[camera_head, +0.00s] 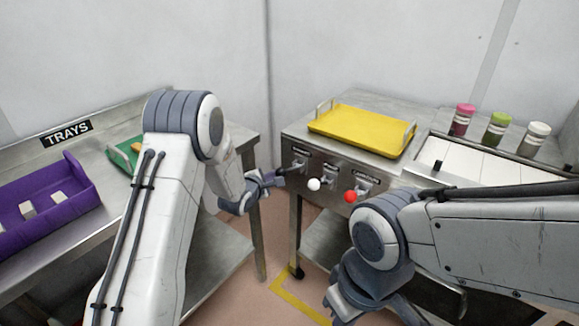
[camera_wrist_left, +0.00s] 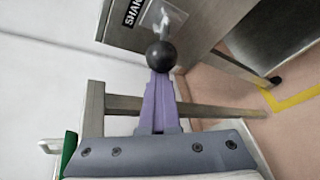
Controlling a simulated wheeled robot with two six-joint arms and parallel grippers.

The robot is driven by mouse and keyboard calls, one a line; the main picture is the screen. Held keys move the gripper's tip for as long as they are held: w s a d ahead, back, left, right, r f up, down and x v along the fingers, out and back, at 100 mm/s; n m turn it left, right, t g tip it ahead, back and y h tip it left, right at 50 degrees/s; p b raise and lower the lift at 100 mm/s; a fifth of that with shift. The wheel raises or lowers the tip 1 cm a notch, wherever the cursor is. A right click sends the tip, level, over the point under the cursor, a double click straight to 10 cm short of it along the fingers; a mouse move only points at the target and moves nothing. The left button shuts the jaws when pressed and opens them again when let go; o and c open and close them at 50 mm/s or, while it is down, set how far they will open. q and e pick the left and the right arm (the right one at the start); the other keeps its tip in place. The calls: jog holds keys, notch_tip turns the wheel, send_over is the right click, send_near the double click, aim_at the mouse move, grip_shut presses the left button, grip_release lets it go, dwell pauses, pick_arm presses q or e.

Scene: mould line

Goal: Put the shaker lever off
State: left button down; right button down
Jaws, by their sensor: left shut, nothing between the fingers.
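The shaker lever (camera_wrist_left: 161,55) has a round black knob and stands on the metal panel beside a label partly reading "SHAK". In the head view its dark knob (camera_head: 281,172) shows at the left end of the control panel (camera_head: 328,170). My left gripper (camera_head: 268,181) is shut and empty, with its fingertips right at the knob. In the left wrist view the purple closed fingers (camera_wrist_left: 158,100) point at the knob and overlap its lower edge; I cannot tell whether they touch. My right arm comes in from the right, its fingers out of view.
Levers with a white knob (camera_head: 314,184) and a red knob (camera_head: 350,196) stand to the right on the same panel. A yellow tray (camera_head: 360,128) lies on top. Several capped jars (camera_head: 496,130) stand at the right. A purple tray (camera_head: 45,210) is on the left table.

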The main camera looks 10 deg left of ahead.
pick_arm(q)
jog(key=shift+r, duration=0.7)
pick_arm(e)
jog(key=shift+r, duration=0.65)
pick_arm(q)
jog(key=shift+a, duration=0.1)
jog(key=a+f+b, duration=0.1)
jog(key=a+f, duration=0.1)
jog(key=a, duration=0.2)
jog(key=d+r+v, duration=0.1)
jog(key=v, duration=0.7)
jog(key=shift+s+r, duration=0.15)
jog(key=shift+r, duration=0.25)
pick_arm(e)
jog(key=shift+w+a+f, duration=0.2)
jog(key=shift+a+f, duration=0.2)
jog(key=shift+a, duration=0.05)
